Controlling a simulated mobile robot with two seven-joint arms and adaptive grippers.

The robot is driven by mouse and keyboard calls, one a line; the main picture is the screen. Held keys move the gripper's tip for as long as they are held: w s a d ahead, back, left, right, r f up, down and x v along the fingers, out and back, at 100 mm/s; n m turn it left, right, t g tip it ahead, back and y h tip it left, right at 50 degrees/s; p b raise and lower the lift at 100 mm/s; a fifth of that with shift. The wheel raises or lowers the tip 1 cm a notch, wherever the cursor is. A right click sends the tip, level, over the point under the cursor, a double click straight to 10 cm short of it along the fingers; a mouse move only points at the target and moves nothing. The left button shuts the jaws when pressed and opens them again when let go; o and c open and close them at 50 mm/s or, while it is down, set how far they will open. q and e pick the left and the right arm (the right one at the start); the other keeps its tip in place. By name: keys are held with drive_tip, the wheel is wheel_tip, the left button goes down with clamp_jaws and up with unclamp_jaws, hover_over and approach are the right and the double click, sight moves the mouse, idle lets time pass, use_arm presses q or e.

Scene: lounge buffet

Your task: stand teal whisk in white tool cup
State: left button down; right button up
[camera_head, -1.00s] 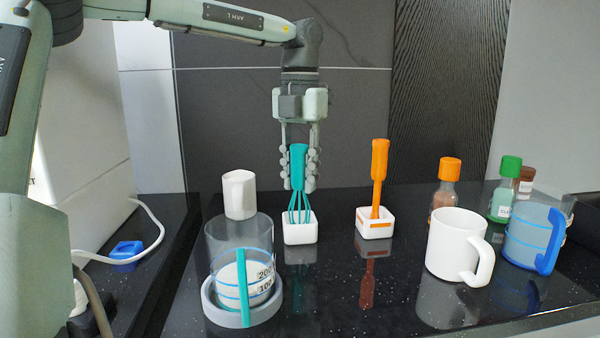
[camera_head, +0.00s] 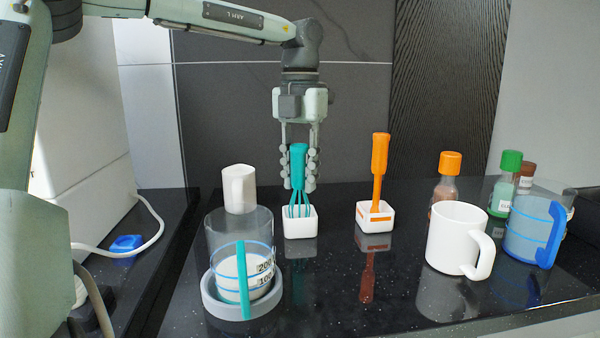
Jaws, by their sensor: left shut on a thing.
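The teal whisk (camera_head: 299,166) is upright, handle up. Its wires reach into the square white tool cup (camera_head: 301,226) on the dark counter, and their lower ends are hidden by the cup's front wall. I cannot tell whether they touch its floor. My left gripper (camera_head: 299,182) points straight down from above and is shut on the whisk, one finger at each side of the handle. My right gripper is not in view.
An orange utensil (camera_head: 379,165) stands in a similar white cup (camera_head: 375,228) to the right. A clear measuring jug (camera_head: 222,240) stands front left, a white cup (camera_head: 239,190) behind it. A white mug (camera_head: 453,243), a blue-handled jug (camera_head: 524,237) and bottles (camera_head: 502,196) stand right.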

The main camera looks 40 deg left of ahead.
use_arm(q)
drive_tip(key=c, duration=0.6)
unclamp_jaws()
idle(0.6)
